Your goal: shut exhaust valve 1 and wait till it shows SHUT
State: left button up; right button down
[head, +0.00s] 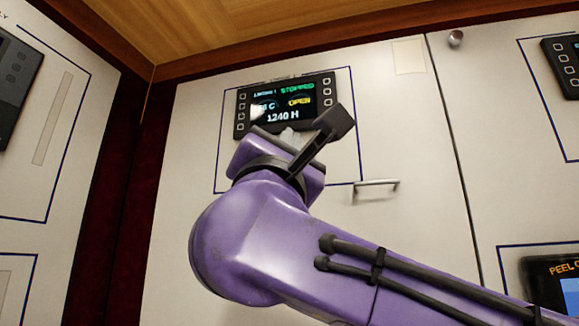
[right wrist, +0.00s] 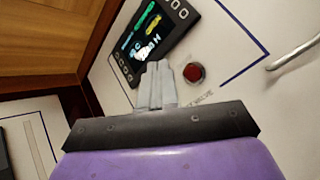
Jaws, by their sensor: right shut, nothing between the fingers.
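A dark display unit (head: 327,92) on the white cabinet door reads STOPPED in green, OPEN in yellow and 1240 H in white; its left part is partly hidden by glare and my wrist. The unit also shows in the right wrist view (right wrist: 167,30). A red round button (right wrist: 194,72) sits below it, with a label partly hidden that ends in VALVE. In the head view my arm hides the button. My right gripper (right wrist: 157,68) is shut and empty, its tips just left of the button and apart from it in the picture. My left gripper is out of view.
A metal handle (head: 376,184) sticks out from the door at the right of the panel outline. A round knob (head: 456,38) is at the top. Other display units (head: 566,66) stand on neighbouring doors. A wooden board (head: 230,30) runs above.

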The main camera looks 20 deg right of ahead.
jog(key=shift+w+d+p, duration=0.15)
jog(key=shift+w+d, duration=0.4)
jog(key=shift+w, duration=0.3)
jog(key=shift+w+d+p, duration=0.15)
jog(key=shift+w+d, duration=0.4)
jog(key=shift+w, duration=0.25)
jog(key=shift+w+d+p, duration=0.15)
jog(key=shift+w+d, duration=0.4)
jog(key=shift+w, duration=0.3)
jog(key=shift+d, duration=0.1)
jog(key=shift+w+d, duration=0.15)
jog(key=shift+w, duration=0.2)
jog(key=shift+w+d, duration=0.25)
jog(key=shift+w, duration=0.05)
dwell(0.7)
jog(key=shift+s+a, duration=0.1)
jog(key=shift+s+a+b, duration=0.35)
jog(key=shift+s+b, duration=0.1)
jog(key=shift+s, duration=0.1)
